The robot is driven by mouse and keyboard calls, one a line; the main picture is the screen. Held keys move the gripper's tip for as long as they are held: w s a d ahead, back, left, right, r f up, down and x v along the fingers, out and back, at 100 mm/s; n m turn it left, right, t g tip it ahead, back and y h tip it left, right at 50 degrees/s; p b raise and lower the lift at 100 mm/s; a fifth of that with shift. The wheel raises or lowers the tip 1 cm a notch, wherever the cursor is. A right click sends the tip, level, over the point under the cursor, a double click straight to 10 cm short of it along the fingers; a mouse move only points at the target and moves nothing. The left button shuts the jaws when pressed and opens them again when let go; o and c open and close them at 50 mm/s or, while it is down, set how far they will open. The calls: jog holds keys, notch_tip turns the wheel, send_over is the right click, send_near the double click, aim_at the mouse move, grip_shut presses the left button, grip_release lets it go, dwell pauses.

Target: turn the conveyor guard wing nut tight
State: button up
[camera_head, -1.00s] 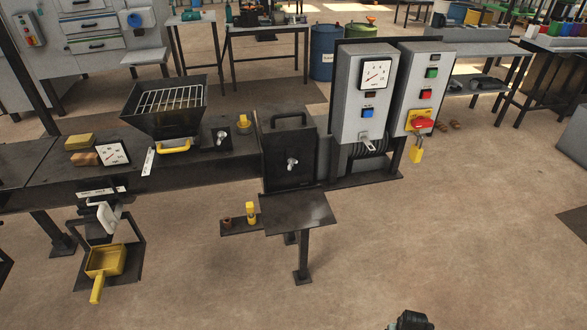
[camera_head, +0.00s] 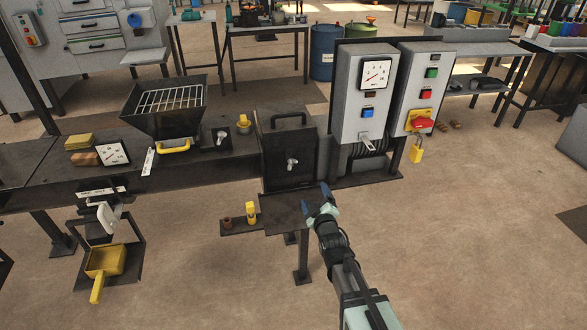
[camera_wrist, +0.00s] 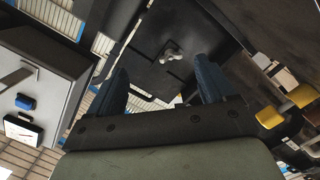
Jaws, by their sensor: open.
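The silvery wing nut (camera_head: 291,164) sits on the front face of a dark guard box (camera_head: 275,140) with a handle on top. In the wrist view the wing nut (camera_wrist: 172,57) shows beyond and between my fingers, apart from them. My gripper (camera_head: 317,199) has blue fingers, is open and empty, and is in front of the box, lower and to the right of the nut. In the wrist view my gripper (camera_wrist: 161,68) has both fingers spread wide.
A small dark stand (camera_head: 283,215) is below the box, with a yellow object (camera_head: 251,212) on its side shelf. Grey control boxes (camera_head: 365,95) stand to the right. A second knob or nut (camera_head: 221,137) is on the conveyor to the left. Open floor lies in front.

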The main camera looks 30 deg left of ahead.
aim_at(293, 167)
jog(key=shift+n+y, duration=0.6)
jog(key=shift+n, duration=0.1)
jog(key=w+a, duration=0.2)
jog(key=a, duration=0.2)
jog(key=w+a+r, duration=0.1)
jog(key=w+a, duration=0.2)
jog(key=a, duration=0.2)
jog(key=w+a, duration=0.2)
jog(key=a, duration=0.2)
jog(key=shift+w+a+r, duration=0.15)
jog(key=shift+w+r, duration=0.1)
jog(key=shift+w, duration=0.1)
jog(key=c, duration=1.1)
jog(key=shift+o, duration=0.2)
